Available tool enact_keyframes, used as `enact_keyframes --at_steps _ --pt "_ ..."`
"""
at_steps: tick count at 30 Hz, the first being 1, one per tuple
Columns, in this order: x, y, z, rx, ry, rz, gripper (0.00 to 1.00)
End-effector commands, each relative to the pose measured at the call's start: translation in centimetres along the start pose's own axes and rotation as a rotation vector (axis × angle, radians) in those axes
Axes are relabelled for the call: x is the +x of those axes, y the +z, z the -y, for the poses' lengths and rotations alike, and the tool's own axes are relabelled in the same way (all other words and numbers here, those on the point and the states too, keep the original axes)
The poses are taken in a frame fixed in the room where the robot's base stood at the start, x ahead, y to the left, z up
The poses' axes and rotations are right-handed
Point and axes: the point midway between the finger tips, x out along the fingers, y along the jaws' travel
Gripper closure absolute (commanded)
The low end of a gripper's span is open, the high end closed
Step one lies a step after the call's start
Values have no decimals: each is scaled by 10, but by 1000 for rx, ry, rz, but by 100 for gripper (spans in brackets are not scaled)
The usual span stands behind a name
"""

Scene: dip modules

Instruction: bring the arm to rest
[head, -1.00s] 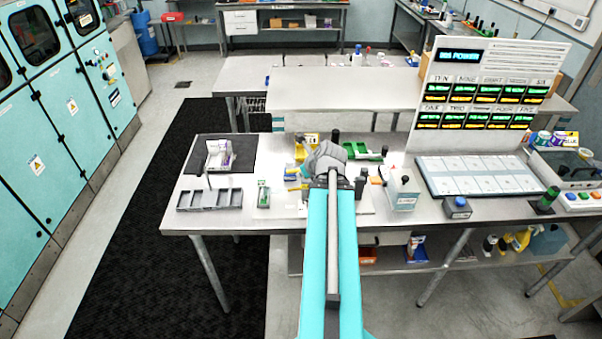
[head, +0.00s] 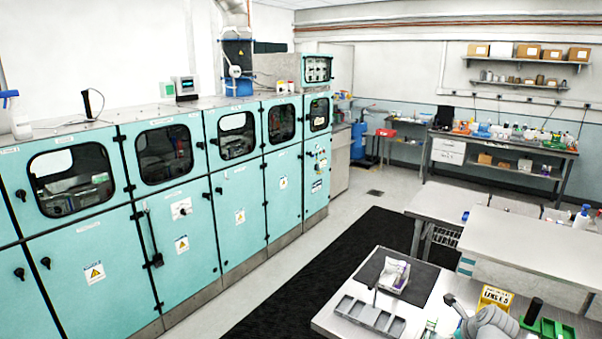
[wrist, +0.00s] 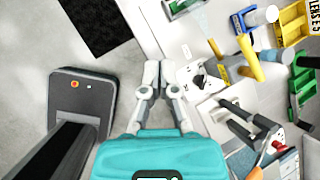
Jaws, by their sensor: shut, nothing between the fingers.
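My gripper (wrist: 152,82) shows in the wrist view with its fingers together and nothing between them. It hangs over the front edge of the white-grey workbench, with floor to its left and bench items to its right. In the head view only part of my grey wrist (head: 492,326) shows at the lower right edge, and the fingers cannot be made out there.
The workbench (head: 335,308) holds a grey compartment tray (head: 368,316), a dark mat (head: 425,279) with a white box (head: 394,275), and green parts (head: 548,328). Teal cabinets (head: 165,190) line the left. In the wrist view, blue and yellow holders (wrist: 245,25) lie right of the gripper.

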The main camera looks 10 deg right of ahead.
Motion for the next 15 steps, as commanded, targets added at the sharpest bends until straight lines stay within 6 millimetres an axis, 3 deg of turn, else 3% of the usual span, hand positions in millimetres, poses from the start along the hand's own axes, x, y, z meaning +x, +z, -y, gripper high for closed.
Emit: enact_keyframes --at_steps 3,15 --pt "18 14 -26 -202 51 -22 100" --pt "60 51 -108 -871 223 -60 100"
